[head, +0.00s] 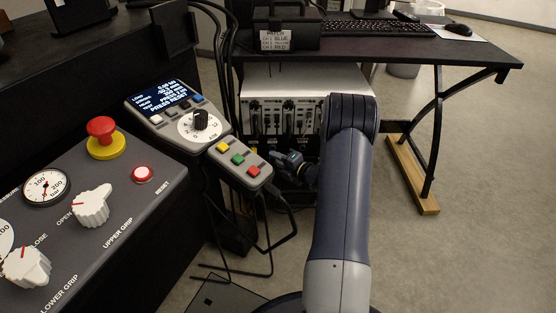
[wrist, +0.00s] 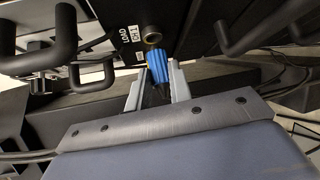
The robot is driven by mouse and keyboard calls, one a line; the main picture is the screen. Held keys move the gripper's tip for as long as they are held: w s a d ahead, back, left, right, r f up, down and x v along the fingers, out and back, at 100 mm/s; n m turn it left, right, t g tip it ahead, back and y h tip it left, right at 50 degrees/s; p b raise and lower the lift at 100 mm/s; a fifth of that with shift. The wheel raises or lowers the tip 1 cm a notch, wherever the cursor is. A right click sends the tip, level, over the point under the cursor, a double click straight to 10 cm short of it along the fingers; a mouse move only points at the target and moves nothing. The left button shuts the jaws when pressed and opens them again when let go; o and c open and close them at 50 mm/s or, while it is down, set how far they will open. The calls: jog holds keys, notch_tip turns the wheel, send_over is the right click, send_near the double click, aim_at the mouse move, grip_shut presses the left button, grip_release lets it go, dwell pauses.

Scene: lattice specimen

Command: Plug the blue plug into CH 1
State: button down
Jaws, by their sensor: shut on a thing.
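In the wrist view, my gripper (wrist: 156,80) is shut on the blue plug (wrist: 158,67), which is ribbed and sits between the two pale fingers. The plug's front end points up toward a round metal socket (wrist: 152,36) on a dark panel. A white label (wrist: 127,33) beside this socket reads LOAD and CH 1. The plug's tip looks close below the socket and apart from it. In the head view, my arm hides part of the rack unit (head: 285,88), and the plug cannot be made out there.
Black handles (wrist: 256,28) stick out on both sides of the panel in the wrist view. In the head view, the desk (head: 440,50) stands above the rack unit, and a control console (head: 70,190) is at left. Black cables hang between them. Open floor is at right.

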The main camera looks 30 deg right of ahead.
jog(key=shift+w+d+b, duration=0.4)
jog(key=shift+w, duration=0.4)
dwell(0.9)
jog(key=c, duration=1.2)
grip_release()
jog(key=shift+o, duration=0.5)
jog(key=o, duration=0.4)
jog(key=shift+s, duration=0.1)
jog(key=v, duration=0.5)
